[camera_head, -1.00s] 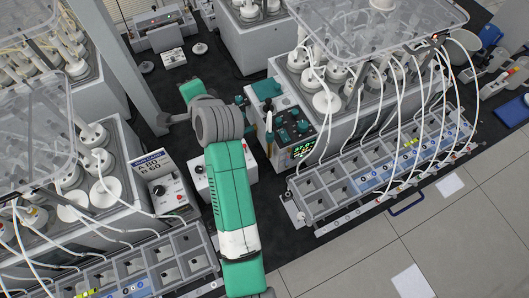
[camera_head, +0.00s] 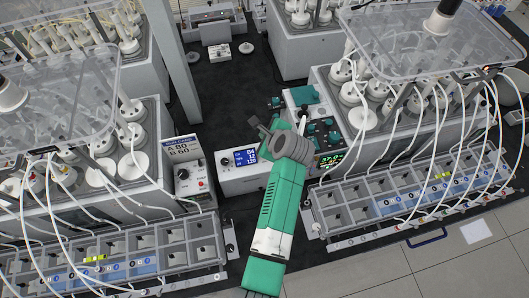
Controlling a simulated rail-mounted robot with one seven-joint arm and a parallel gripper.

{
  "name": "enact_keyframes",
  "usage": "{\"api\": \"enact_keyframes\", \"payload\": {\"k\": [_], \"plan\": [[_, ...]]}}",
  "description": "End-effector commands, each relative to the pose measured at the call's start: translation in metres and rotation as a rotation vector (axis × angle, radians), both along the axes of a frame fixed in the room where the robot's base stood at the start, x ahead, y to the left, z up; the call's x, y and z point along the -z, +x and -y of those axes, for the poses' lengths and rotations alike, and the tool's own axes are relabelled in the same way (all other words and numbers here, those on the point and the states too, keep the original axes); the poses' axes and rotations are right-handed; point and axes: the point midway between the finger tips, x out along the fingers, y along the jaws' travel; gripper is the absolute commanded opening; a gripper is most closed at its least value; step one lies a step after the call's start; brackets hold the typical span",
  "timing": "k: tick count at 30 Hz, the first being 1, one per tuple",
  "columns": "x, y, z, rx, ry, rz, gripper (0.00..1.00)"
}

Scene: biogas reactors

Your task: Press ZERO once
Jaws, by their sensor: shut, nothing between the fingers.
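A low white box (camera_head: 225,184) with a blue lit display (camera_head: 245,157) and small controls on its front stands between the two reactor benches. No ZERO label can be read at this size, and my arm covers the box's right part. My gripper (camera_head: 256,126) is the small dark grey end beyond my grey wrist, just above and behind the display in the picture. It looks shut and empty, though its fingers are too small to make out. I cannot tell whether it touches anything.
A white control box (camera_head: 188,180) with a red button and an "A 80 B 60" sign stands left. A teal-topped controller (camera_head: 329,158) with a green readout stands close right of my wrist. Reactors with looping tubes and grey compartment racks (camera_head: 400,199) flank both sides. Dark surface behind is partly clear.

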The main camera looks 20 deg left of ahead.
Motion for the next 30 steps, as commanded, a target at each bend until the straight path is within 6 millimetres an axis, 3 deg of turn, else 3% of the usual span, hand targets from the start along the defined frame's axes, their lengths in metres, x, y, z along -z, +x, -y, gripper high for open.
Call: {"api": "enact_keyframes", "payload": {"k": [21,30], "plan": [[0.083,0.000,0.000,-0.001,0.000,0.001,0.00],[0.087,0.000,0.000,0.000,0.000,0.001,0.00]]}}
